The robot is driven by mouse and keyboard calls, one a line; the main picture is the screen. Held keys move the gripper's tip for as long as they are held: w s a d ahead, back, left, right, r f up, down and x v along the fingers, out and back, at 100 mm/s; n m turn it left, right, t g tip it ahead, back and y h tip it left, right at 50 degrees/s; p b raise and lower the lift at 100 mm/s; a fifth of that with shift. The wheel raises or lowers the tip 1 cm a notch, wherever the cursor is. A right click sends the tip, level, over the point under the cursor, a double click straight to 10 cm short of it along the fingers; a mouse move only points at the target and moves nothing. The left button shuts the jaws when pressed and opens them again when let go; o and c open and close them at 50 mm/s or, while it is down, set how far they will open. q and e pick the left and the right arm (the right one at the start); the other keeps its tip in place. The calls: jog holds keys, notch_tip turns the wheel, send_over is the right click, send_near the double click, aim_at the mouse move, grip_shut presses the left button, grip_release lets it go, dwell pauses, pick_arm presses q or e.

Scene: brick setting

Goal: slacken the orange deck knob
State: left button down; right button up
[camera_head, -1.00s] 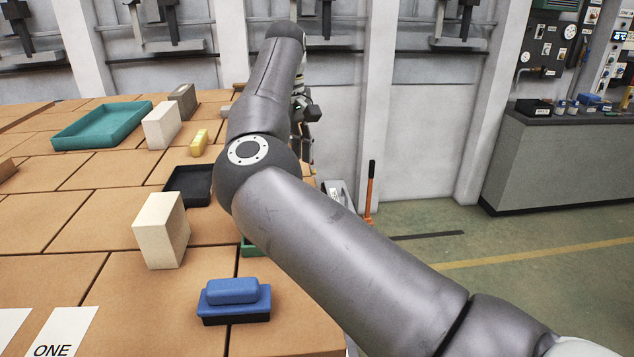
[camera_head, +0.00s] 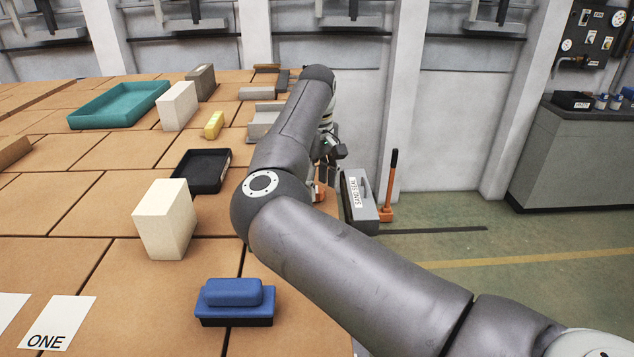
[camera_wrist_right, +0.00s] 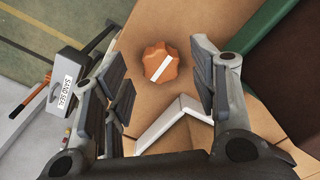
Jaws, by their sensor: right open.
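The orange deck knob (camera_wrist_right: 160,64) is lobed, with a white bar across its top, and sits on the brown deck in the right wrist view. A small part of it (camera_head: 319,191) shows in the head view at the deck's right edge. My right gripper (camera_wrist_right: 160,82) is open, with the knob appearing between and beyond its fingertips and nothing held. In the head view the right gripper (camera_head: 330,158) is over the deck's right edge, partly hidden by my forearm. I cannot tell its exact height above the knob. My left gripper is not in view.
A grey labelled box (camera_head: 361,203) and an orange-handled tool (camera_head: 391,185) stand right of the deck. A black tray (camera_head: 203,171), cream block (camera_head: 165,220) and blue-topped block (camera_head: 235,301) lie left of my arm. A white angled piece (camera_wrist_right: 172,124) is near the knob.

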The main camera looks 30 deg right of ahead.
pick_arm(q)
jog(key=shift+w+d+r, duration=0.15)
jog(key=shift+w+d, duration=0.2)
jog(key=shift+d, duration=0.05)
pick_arm(e)
jog(key=shift+f, duration=0.55)
jog(key=c, duration=1)
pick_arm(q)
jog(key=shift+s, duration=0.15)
